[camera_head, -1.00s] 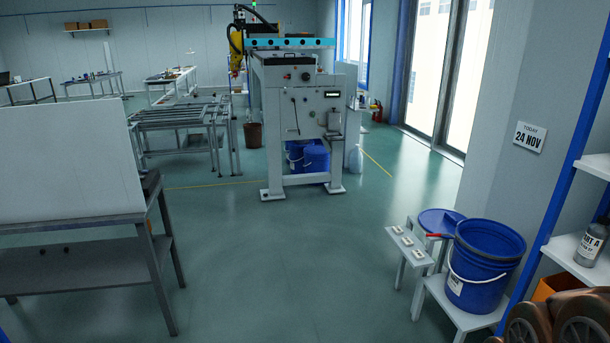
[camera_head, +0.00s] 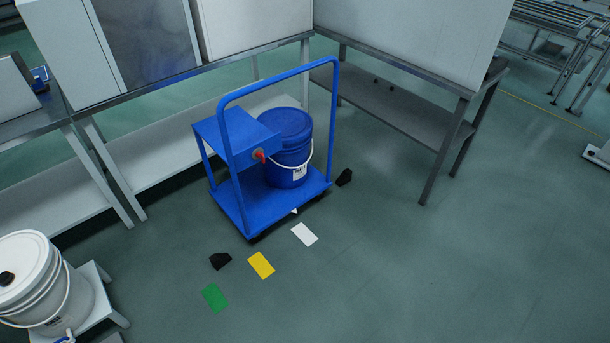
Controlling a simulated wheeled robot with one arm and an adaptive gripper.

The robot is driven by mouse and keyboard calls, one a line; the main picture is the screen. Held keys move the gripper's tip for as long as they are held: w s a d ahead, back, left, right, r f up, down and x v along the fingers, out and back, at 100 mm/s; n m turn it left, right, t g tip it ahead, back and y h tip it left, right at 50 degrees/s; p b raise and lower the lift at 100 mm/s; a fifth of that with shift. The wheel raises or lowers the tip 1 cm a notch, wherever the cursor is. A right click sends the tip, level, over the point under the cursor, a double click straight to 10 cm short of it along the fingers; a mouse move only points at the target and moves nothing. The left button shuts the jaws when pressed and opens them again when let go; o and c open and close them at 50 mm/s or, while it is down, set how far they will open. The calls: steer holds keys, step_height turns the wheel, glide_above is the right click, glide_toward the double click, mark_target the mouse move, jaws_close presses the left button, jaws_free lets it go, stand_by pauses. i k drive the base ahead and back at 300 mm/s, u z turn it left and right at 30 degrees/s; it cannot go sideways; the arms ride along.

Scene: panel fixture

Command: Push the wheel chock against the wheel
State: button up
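A small black wedge-shaped chock (camera_head: 220,261) lies on the floor in front of a blue cart (camera_head: 228,207), apart from it. A dark wheel (camera_head: 254,239) shows partly under the cart's front corner, to the right of and above this chock in the picture. A second black wedge (camera_head: 344,177) lies at the cart's right end, close to the wheel there; I cannot tell if they touch. The cart carries a blue bucket (camera_head: 288,150) and a blue box with a red knob. My gripper is not in view.
White (camera_head: 304,234), yellow (camera_head: 261,265) and green (camera_head: 214,297) cards lie flat on the floor near the chock. A white bucket (camera_head: 40,285) on a low stand is at lower left. Benches (camera_head: 400,110) stand behind the cart. The floor at right is clear.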

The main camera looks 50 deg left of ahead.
mark_target(345, 177)
steer(key=u, duration=1.45)
steer(key=k, duration=0.4)
steer(key=z, duration=1)
steer(key=i, duration=1.65)
steer(key=u, duration=0.35)
steer(key=i, duration=1.75)
steer(key=u, duration=1.4)
steer(key=i, duration=0.95)
steer(key=u, duration=1.25)
steer(key=i, duration=0.4)
steer(key=u, duration=0.25)
